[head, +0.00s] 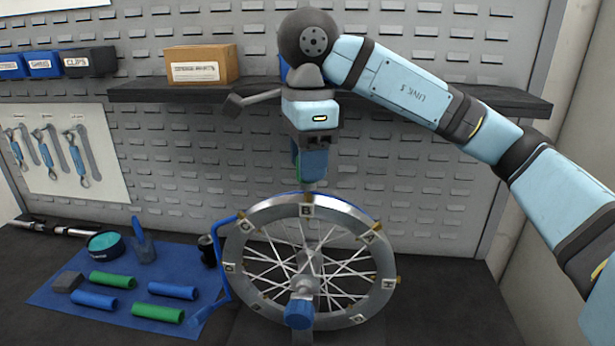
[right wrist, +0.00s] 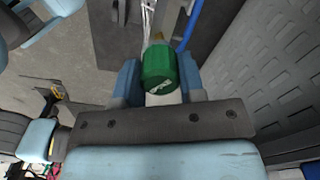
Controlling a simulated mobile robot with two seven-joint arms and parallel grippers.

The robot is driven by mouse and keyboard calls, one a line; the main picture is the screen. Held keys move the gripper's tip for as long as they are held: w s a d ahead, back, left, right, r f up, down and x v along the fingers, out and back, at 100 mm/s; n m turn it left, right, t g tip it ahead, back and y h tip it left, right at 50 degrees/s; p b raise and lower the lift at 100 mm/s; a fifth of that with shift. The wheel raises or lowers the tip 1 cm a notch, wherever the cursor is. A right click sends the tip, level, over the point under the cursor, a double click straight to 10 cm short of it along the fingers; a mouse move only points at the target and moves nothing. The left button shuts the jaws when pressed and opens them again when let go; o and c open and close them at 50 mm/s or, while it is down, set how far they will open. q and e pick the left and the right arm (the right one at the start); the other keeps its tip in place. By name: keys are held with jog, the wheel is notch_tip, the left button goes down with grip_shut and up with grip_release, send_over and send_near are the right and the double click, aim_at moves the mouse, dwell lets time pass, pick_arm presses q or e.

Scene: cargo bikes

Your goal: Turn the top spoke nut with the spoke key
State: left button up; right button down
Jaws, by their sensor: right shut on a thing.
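My right gripper (head: 310,168) points straight down above the top of the spoked wheel (head: 262,216). It is shut on the green-handled spoke key (right wrist: 158,66), which sits between its blue fingers in the right wrist view. The key's lower end is just over the rim by the plate marked "B" (head: 307,211). A brass-coloured piece (right wrist: 157,37) shows beyond the handle; I cannot tell whether the key is seated on the top nut, which is hidden in the head view. Other brass nuts (head: 377,226) show around the rim. My left gripper is not in view.
A blue mat (head: 60,300) at left holds green and blue cylinders (head: 112,280). A dark shelf (head: 420,97) with a cardboard box (head: 202,65) runs behind my arm. The bench right of the wheel is clear.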

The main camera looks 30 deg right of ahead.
jog(key=m, duration=0.6)
jog(key=shift+m, duration=2.4)
jog(key=shift+f+b, duration=0.75)
jog(key=shift+f, duration=0.15)
jog(key=c, duration=1.4)
grip_release()
jog(key=shift+c, duration=0.2)
grip_shut()
jog(key=shift+f, duration=0.1)
